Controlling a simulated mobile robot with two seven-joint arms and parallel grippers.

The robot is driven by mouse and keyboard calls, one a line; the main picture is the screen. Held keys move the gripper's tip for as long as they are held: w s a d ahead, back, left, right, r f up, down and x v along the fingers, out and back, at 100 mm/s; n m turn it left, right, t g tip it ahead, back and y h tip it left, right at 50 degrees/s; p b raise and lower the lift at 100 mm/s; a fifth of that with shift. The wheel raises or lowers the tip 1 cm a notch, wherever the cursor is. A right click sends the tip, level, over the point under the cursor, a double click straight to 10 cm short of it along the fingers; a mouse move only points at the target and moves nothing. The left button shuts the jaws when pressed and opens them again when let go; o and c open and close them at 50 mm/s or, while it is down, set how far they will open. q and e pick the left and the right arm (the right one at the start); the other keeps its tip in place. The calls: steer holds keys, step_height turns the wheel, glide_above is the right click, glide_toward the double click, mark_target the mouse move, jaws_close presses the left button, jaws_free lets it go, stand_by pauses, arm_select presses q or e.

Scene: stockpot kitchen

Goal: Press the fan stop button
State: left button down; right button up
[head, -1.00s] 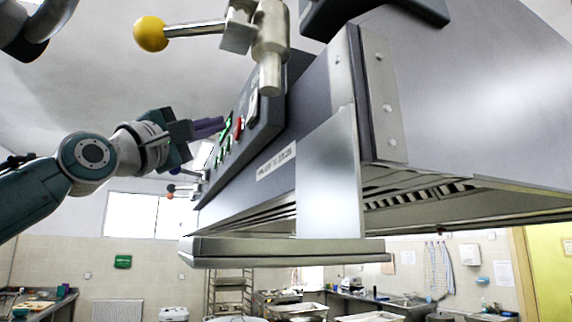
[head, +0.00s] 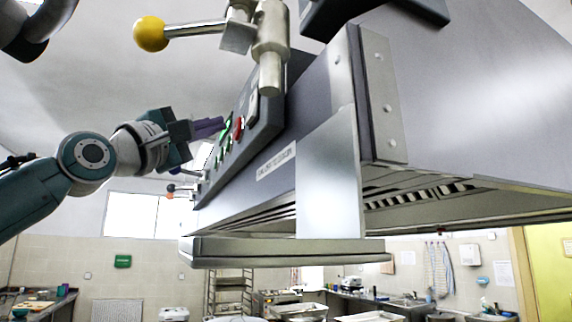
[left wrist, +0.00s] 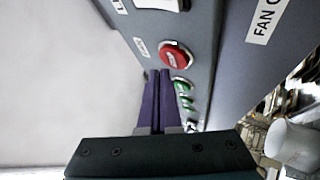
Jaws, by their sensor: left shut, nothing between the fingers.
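The red button (head: 239,128) sits on the dark slanted control panel of the hood, with green buttons (head: 224,140) beside and below it. In the left wrist view the round red button (left wrist: 176,55) has white lettering, too small to read, and the green buttons (left wrist: 182,88) are nearer the gripper. My left gripper (head: 222,124) is shut and empty, its purple fingers pointing at the panel. In the left wrist view its fingertips (left wrist: 158,72) appear just left of the red and green buttons; whether they touch the panel I cannot tell. My right gripper is not in view.
A yellow-knobbed lever (head: 151,34) on a metal fitting stands in front of the panel's upper end. The large steel hood (head: 450,90) fills the right, with a flat ledge (head: 290,250) below. A white switch (left wrist: 160,4) lies beyond the red button.

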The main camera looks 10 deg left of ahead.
arm_select(q)
steer(key=shift+w+d, duration=0.3)
steer(key=shift+d, duration=0.05)
steer(key=shift+w+d, duration=0.25)
steer(key=shift+d, duration=0.1)
stand_by(0.8)
stand_by(0.3)
steer(key=shift+s+a, duration=0.55)
steer(key=shift+a, duration=0.15)
